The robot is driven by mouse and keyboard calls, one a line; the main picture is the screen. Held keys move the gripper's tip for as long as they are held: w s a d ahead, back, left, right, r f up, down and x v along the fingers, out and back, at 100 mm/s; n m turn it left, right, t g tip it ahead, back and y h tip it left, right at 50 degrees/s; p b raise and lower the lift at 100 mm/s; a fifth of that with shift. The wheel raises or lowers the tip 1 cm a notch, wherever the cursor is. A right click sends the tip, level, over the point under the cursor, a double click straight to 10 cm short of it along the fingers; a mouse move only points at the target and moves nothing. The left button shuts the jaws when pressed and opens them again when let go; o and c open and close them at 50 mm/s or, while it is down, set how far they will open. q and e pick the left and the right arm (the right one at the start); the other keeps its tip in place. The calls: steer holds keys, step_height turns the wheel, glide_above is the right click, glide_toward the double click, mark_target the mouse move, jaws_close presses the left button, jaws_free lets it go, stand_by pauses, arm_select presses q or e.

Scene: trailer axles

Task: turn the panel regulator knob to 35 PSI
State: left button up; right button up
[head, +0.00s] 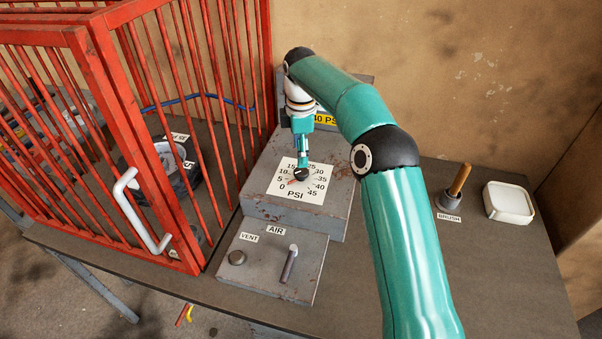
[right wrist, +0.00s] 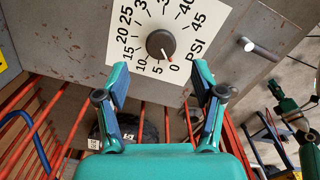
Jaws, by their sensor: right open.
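The panel regulator knob (head: 302,175) is a small dark round knob on a white PSI dial plate (head: 283,186) numbered 0 to 45, set on a grey sloped panel. In the right wrist view the knob (right wrist: 160,43) has a red pointer mark aimed close to 0, on the side toward 5. My right gripper (head: 303,162) is at the knob in the head view, partly covering the dial's upper numbers. In the right wrist view its two fingers (right wrist: 162,76) are spread apart, with the knob between and beyond the tips. I cannot tell whether they touch it. My left gripper is not in view.
A red barred cage (head: 205,100) with a white handle (head: 140,210) stands close left of the panel. A lower grey box has a VENT button (head: 237,257) and AIR lever (head: 289,264). A yellow PSI label (head: 326,119) is partly hidden. A wooden-handled tool (head: 459,182) and white tray (head: 509,203) stand right.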

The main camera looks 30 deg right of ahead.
mark_target(301, 171)
step_height(301, 171, down, 6)
steer(key=shift+f, duration=0.1)
stand_by(0.4)
steer(key=c, duration=1.1)
steer(key=shift+c, duration=0.2)
